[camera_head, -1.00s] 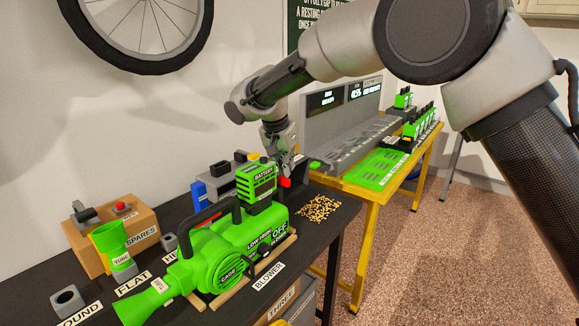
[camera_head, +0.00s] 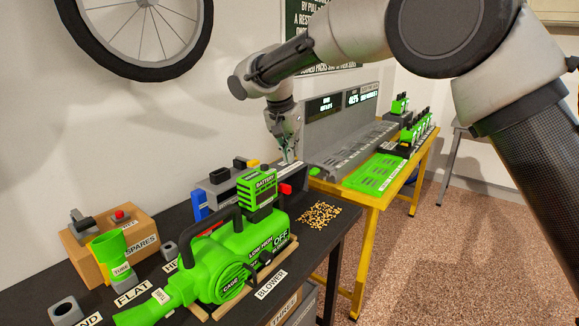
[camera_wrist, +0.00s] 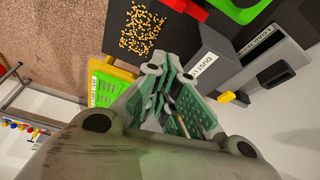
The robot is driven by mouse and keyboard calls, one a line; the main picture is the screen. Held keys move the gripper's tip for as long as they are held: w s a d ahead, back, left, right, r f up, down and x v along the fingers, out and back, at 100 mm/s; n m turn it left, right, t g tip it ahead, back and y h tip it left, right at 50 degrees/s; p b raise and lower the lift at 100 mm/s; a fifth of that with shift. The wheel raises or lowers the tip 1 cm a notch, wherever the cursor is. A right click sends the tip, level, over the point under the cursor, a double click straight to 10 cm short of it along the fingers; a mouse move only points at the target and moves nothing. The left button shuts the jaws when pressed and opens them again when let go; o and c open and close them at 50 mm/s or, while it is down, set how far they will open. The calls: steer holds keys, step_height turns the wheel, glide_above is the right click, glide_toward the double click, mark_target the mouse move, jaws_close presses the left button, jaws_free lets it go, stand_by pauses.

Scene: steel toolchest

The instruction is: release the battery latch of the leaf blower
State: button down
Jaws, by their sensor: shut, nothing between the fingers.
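The green leaf blower (camera_head: 205,262) lies on the dark bench, its nozzle toward the lower left. A green battery (camera_head: 259,192) labelled BATTERY stands upright in its top. The red latch (camera_head: 286,189) sticks out on the battery's right side; a red part, likely this latch, shows at the top edge of the wrist view (camera_wrist: 186,7). My gripper (camera_head: 289,156) is above and behind the latch, apart from it. Its fingers (camera_wrist: 165,85) are together with nothing between them. Whether the latch is released is too small to tell.
Yellowish pellets (camera_head: 318,214) lie on the bench at right. A yellow-framed table (camera_head: 372,205) with a green tray and battery packs stands farther right. A cardboard SPARES box (camera_head: 140,232) is at left.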

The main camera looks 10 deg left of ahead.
steer(key=v, duration=0.3)
steer(key=shift+s+a+r, duration=0.1)
steer(key=shift+r, duration=0.3)
steer(key=s+d+f+n+g, duration=0.1)
steer(key=s+d+f+n, duration=0.3)
steer(key=f+n, duration=0.2)
steer(key=s+d+r+n+g, duration=0.1)
steer(key=s+d+r, duration=0.15)
steer(key=d, duration=1.05)
steer(key=s+d+r+n+g, duration=0.15)
steer(key=s+d, duration=0.25)
steer(key=d, duration=0.8)
steer(key=s+d+r+m+t, duration=0.1)
steer(key=s+d+m+t, duration=0.1)
steer(key=s+d, duration=0.7)
steer(key=s+d+r+m+t+y, duration=0.1)
steer(key=s+d+m, duration=0.3)
steer(key=s+d, duration=0.5)
steer(key=d+t, duration=0.1)
steer(key=d, duration=0.7)
steer(key=shift+s+d+r, duration=0.15)
steer(key=shift+d+r, duration=0.05)
steer(key=shift+d, duration=0.15)
